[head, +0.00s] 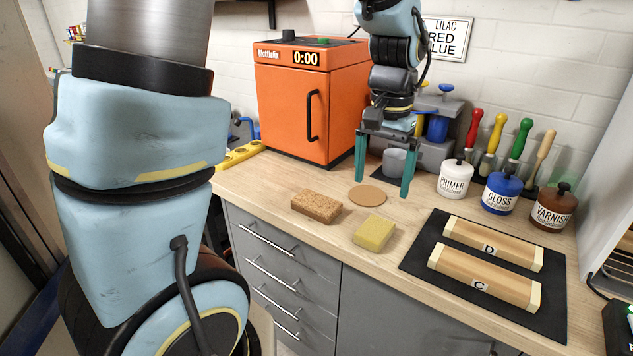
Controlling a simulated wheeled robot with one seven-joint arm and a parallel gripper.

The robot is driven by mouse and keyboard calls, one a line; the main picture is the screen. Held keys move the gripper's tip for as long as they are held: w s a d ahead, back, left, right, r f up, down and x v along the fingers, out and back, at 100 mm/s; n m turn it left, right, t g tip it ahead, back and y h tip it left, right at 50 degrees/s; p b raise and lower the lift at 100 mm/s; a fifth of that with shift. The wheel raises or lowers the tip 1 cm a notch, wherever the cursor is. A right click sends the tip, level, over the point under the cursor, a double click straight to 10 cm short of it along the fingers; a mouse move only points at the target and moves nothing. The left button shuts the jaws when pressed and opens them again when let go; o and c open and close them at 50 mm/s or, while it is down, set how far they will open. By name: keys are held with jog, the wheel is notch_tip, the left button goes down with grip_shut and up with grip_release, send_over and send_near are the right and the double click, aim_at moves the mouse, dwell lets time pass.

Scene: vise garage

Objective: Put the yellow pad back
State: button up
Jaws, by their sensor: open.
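The yellow pad (374,233) lies flat on the wooden workbench near its front edge, left of the black mat. My gripper (382,178) is open, its two teal fingers pointing down over the bench behind the pad. Nothing shows held between the fingers. A brown sponge-like block (316,206) lies on the bench left of the pad. A round tan disc (367,196) lies flat behind the pad, close to my left finger. A grey cup (394,162) stands behind the fingers, partly hidden.
An orange cabinet (308,100) stands at the back left. Primer (456,180), gloss (501,193) and varnish (553,207) jars stand at the right. Several coloured-handle tools (497,136) stand behind them.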

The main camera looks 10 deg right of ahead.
jog(key=a+f+n, duration=0.1)
jog(key=a+n, duration=0.2)
jog(key=a, duration=0.9)
jog(key=w+a+f+n+t, duration=0.1)
jog(key=a+n, duration=0.3)
jog(key=a, duration=0.9)
jog(key=shift+w+f+t, duration=0.25)
jog(key=shift+f+t, duration=0.05)
jog(key=shift+f, duration=0.5)
